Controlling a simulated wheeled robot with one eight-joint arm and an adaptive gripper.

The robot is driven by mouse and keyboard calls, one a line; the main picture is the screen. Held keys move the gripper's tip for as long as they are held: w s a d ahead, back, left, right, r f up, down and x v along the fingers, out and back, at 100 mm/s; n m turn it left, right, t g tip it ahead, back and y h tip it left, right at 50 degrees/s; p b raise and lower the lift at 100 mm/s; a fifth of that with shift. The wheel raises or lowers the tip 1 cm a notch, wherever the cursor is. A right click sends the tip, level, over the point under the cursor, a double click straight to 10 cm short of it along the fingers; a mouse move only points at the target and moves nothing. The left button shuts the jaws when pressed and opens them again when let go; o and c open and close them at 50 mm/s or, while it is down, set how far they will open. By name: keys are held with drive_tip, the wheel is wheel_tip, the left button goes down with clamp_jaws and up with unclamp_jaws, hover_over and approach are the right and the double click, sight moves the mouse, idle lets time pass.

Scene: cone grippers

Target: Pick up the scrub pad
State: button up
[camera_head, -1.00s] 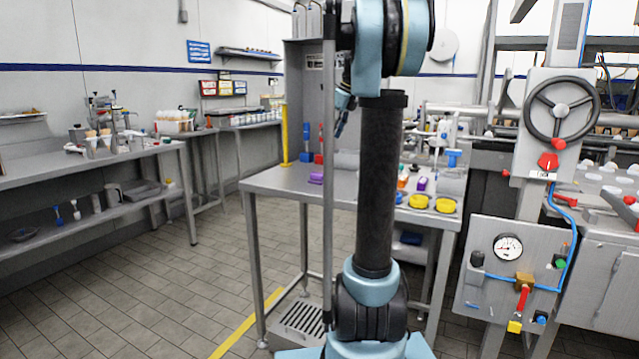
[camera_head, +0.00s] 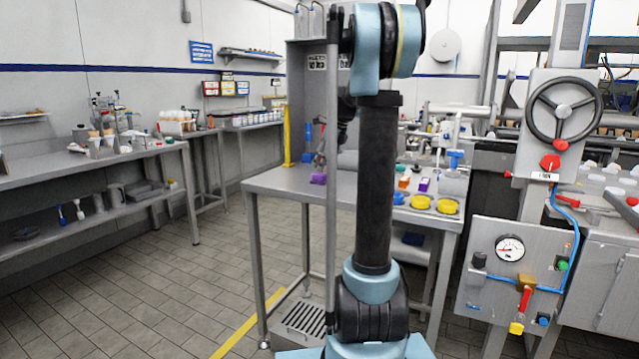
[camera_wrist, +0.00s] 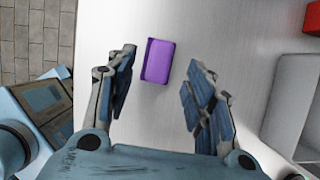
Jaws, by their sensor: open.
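The scrub pad (camera_wrist: 158,61) is a small purple block lying flat on the steel table (camera_wrist: 184,22) in the wrist view. In the head view the purple pad (camera_head: 318,179) lies near the table's left end. My gripper (camera_wrist: 162,80) is open, with one finger to the left of the pad and one to the right. The left fingertip is close to the pad and the right one is farther off. I see no contact. In the head view my gripper (camera_head: 320,160) is small and just above the pad, and my arm hides part of the table behind it.
Yellow round containers (camera_head: 446,206) and a second purple item (camera_head: 423,185) stand on the table's right part. A red object (camera_wrist: 312,18) and a grey block (camera_wrist: 300,105) lie right of the pad. The table's left edge is close to the pad.

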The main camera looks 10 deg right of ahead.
sight(320, 174)
drive_tip(key=shift+x, duration=2.25)
drive_tip(key=shift+s+d, duration=0.1)
clamp_jaws()
